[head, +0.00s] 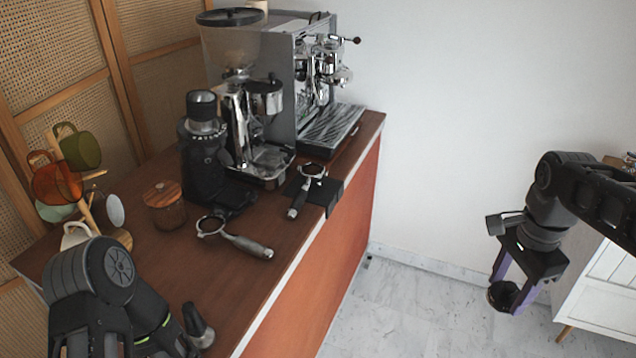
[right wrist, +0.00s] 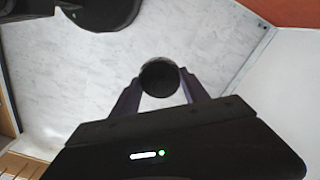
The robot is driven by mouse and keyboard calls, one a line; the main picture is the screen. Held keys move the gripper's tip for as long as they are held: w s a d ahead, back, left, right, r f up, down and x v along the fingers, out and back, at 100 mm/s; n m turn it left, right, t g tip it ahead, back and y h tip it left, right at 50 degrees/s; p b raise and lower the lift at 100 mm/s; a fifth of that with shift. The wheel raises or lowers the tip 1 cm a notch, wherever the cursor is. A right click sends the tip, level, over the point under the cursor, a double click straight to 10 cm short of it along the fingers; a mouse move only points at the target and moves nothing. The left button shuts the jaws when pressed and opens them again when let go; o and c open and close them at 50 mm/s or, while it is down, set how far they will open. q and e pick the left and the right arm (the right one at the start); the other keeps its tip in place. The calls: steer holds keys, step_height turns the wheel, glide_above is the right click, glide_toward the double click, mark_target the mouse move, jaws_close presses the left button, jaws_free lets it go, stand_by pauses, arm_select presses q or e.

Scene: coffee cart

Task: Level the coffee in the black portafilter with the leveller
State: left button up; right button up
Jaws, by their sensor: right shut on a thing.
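My right gripper (head: 516,288) is out over the floor at the right, away from the counter. Its purple fingers are shut on a dark round object, the leveller (head: 502,296), which shows between the fingertips in the right wrist view (right wrist: 160,76). The black portafilter (head: 297,203) appears to be the one with its basket on the black mat at the counter's right edge, its dark handle pointing to the front. What is in its basket is too small to tell. My left arm shows at the lower left; its fingers are out of view.
A second portafilter (head: 245,244) with a greyer handle lies on the counter (head: 262,285). A tamper (head: 198,326) stands beside my left arm. A grinder (head: 205,150), an espresso machine (head: 330,125), a wooden-lidded jar (head: 165,208) and a mug tree stand behind. Floor separates counter and white cabinet (head: 600,300).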

stand_by(0.6)
steer(key=w+a+f+n, duration=0.3)
steer(key=a+f+n, duration=0.4)
steer(key=f, duration=0.5)
steer(key=w+a+f+n, duration=0.4)
steer(key=a+f+n, duration=0.4)
steer(key=f, duration=0.5)
steer(key=shift+w+n, duration=0.25)
steer(key=shift+n, duration=0.25)
steer(key=shift+d+r, duration=0.1)
